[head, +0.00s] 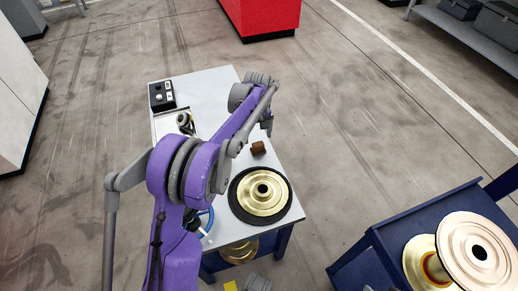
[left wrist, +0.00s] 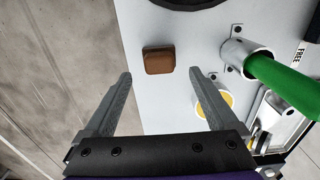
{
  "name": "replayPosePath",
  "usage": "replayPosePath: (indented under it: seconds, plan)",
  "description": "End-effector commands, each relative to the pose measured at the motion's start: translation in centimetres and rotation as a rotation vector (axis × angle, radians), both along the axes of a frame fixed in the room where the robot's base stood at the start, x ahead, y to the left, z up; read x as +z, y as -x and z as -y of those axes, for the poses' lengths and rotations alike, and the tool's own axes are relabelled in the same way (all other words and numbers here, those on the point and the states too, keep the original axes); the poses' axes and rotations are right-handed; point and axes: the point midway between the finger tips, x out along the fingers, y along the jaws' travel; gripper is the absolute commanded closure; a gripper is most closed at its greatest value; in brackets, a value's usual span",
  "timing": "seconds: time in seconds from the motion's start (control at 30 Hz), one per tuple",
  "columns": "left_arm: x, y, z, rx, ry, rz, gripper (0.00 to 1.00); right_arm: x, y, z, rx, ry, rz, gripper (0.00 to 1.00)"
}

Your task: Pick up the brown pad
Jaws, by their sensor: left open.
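The brown pad (head: 258,148) is a small block lying on the white tabletop (head: 208,86), near the table's right edge in the head view. In the left wrist view the pad (left wrist: 158,61) lies just beyond the fingertips, roughly centred between them. My left gripper (head: 268,127) is above the table close to the pad, partly hidden by its own wrist. In the left wrist view the left gripper (left wrist: 160,73) is open, with its two fingers wide apart and nothing held between them. I cannot make out my right gripper.
A gold disc with a black rim (head: 262,191) lies on the table below the pad. A button box (head: 161,96) stands at the far left corner. A green handle (left wrist: 285,83) is right of the fingers. A blue stand (head: 410,224) with spools is at right.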

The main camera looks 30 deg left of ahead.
Motion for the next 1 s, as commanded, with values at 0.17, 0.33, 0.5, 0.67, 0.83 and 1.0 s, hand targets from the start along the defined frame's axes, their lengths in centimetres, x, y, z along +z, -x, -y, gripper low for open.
replayPosePath:
  seconds: [0.17, 0.33, 0.5, 0.67, 0.83, 1.0]
  plan:
    - [-1.0, 0.1, 0.2, -0.001, 0.0, 0.0, 0.07, -0.3, 0.0, 0.0, 0.0, 0.0, -0.001, 0.5]
    - [-3.5, 0.4, 0.6, -0.002, 0.0, 0.0, 0.07, -1.2, -0.1, 0.0, 0.0, 0.0, -0.004, 0.5]
    - [-5.5, 0.4, 0.6, -0.002, -0.001, 0.001, 0.07, -1.6, -0.1, 0.0, 0.0, 0.0, -0.006, 0.5]
    - [-5.4, 0.4, 0.6, -0.001, 0.0, 0.001, 0.07, -1.6, -0.1, 0.0, 0.0, 0.0, -0.005, 0.5]
    - [-5.4, 0.4, 0.6, -0.001, 0.0, 0.001, 0.29, -1.6, -0.1, 0.0, 0.0, 0.0, -0.005, 0.5]
    - [-5.4, 0.4, 0.6, -0.001, -0.001, 0.001, 0.6, -1.6, -0.1, 0.0, 0.0, 0.0, -0.005, 0.5]
